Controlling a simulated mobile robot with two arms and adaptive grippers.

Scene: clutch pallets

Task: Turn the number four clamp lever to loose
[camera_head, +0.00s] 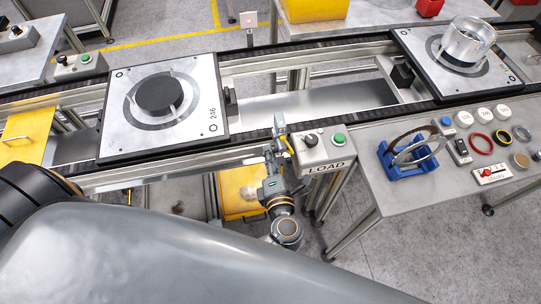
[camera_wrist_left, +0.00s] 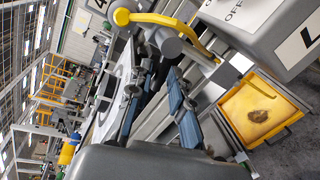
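A clamp lever with a curved yellow handle (camera_wrist_left: 185,28) ending in a round yellow knob sits on a grey pivot at the top of the left wrist view. It shows small at the conveyor's front rail, beside the LOAD box, in the head view (camera_head: 289,146). A partly cut label like a 4 (camera_wrist_left: 98,4) is near the knob. My left gripper (camera_head: 271,157) is close to the lever, below it in the head view. In the left wrist view its blue-padded fingers (camera_wrist_left: 155,100) are apart with no lever between them. My right gripper is not in view.
The LOAD box (camera_head: 323,150) with a black knob and green button stands right beside the lever. A pallet marked 246 (camera_head: 207,84) sits on the conveyor at left, another (camera_head: 410,46) at right. A bench (camera_head: 390,198) holds rings and a blue stand. A yellow bin (camera_wrist_left: 235,105) is below.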

